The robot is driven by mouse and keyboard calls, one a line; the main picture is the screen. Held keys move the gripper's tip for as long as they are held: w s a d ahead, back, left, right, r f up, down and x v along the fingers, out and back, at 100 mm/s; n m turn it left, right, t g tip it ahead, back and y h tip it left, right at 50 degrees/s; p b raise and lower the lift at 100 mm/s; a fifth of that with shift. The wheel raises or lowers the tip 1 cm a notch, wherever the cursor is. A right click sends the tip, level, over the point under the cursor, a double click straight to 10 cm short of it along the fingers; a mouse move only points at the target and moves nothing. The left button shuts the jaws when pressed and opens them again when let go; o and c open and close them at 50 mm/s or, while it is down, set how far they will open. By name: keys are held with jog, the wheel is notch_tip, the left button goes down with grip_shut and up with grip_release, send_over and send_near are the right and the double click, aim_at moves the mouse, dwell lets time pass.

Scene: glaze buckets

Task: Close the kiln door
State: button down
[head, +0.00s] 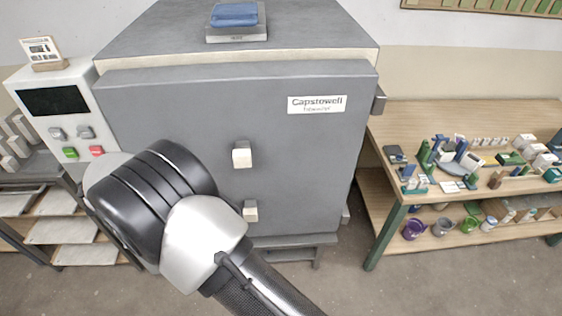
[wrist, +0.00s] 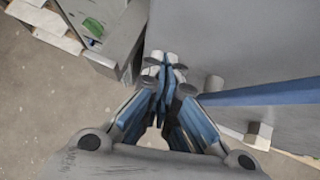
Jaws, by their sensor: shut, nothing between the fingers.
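The grey kiln (head: 240,50) stands in the middle of the head view. Its door (head: 310,150) covers the front and carries a "Capstowell" label (head: 317,104). A pale strip shows between the door's top edge and the body; I cannot tell whether the door is fully flush. Two pale square plugs (head: 242,155) stick out of the door. In the wrist view my gripper (wrist: 166,68) is shut and empty, with its fingertips beside a grey kiln surface (wrist: 240,40). Whether they touch it cannot be told. In the head view my arm hides the gripper and the door's lower left.
A control box (head: 55,100) with a dark screen and coloured buttons stands left of the kiln. A wooden bench (head: 420,115) with many small items is on the right. A blue item (head: 234,14) lies on the kiln top. Shelving stands at far left.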

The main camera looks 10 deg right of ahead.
jog(key=a+p+v, duration=0.1)
jog(key=v, duration=0.9)
jog(key=shift+a, duration=0.4)
jog(key=w+d+r+n+t+y+b, duration=0.1)
jog(key=d+r+n+y, duration=0.1)
jog(key=d+r+n, duration=0.45)
jog(key=w+d+r+n+t+y+b, duration=0.15)
jog(key=r+n, duration=0.25)
jog(key=r, duration=0.5)
jog(key=s+d+r+n+g+y+b, duration=0.1)
jog(key=s+d+r+n+g+y, duration=0.15)
jog(key=s+d+n, duration=0.4)
jog(key=s+d+f+n+g+h+b, duration=0.1)
jog(key=s+d+f+n, duration=0.3)
jog(key=s+d, duration=0.5)
jog(key=s+d+f+n+g+h+b, duration=0.1)
jog(key=s+d+f+n+g+h, duration=0.1)
jog(key=s+d+n, duration=0.6)
jog(key=s+d+f+n+g+h+b, duration=0.1)
jog(key=s+d+f+n+h+b, duration=0.1)
jog(key=s+d+f+n, duration=0.4)
jog(key=s+d+h, duration=0.1)
jog(key=s+d, duration=0.2)
jog(key=d, duration=0.2)
jog(key=shift+s+f+h, duration=0.25)
jog(key=shift+s+h, duration=0.15)
